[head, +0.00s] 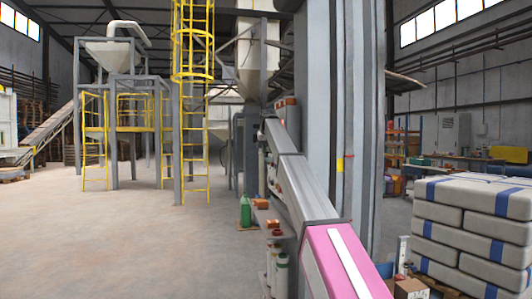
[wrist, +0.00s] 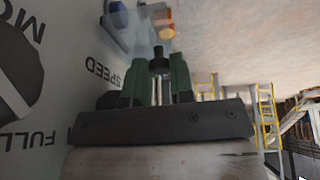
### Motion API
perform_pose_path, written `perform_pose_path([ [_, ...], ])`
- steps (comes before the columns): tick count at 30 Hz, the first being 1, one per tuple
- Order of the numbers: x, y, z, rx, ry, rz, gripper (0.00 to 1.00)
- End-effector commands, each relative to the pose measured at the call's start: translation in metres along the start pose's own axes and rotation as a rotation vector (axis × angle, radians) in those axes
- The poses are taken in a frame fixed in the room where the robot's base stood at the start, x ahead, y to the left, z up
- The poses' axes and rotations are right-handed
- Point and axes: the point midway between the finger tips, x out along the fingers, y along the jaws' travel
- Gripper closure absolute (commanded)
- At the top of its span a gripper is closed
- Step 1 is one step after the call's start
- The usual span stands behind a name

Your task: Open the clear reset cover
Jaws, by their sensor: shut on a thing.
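In the wrist view my gripper (wrist: 160,68) has green fingers close together on a small dark knob (wrist: 158,51). The knob sits at the near edge of a see-through, bluish patch, which looks like the clear reset cover (wrist: 145,43). A blue part and a red-orange part (wrist: 164,17) show at or behind the cover, blurred. I cannot tell how far the cover is tilted. In the head view my arm reaches away beside a grey column, and my gripper and the cover cannot be made out.
A grey panel (wrist: 60,75) with a large dark dial and the words SPEED and FULL stands close on the left in the wrist view. In the head view stacked sacks (head: 470,230) stand at right. Open floor (head: 110,235) lies at left, before yellow ladders (head: 193,110).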

Motion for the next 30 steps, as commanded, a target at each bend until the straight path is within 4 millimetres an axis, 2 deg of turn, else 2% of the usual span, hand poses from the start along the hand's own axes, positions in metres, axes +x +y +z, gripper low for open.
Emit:
perform_pose_path([
  [15, -0.0001, 0.0008, 0.0004, 0.007, -0.002, -0.016, 1.0],
  [16, -0.0001, 0.0009, 0.0004, 0.007, -0.002, -0.016, 0.68],
  [18, -0.0002, 0.001, 0.0003, 0.007, -0.001, -0.015, 0.52],
  [30, -0.0023, 0.0035, -0.0013, 0.009, 0.0, -0.011, 0.52],
])
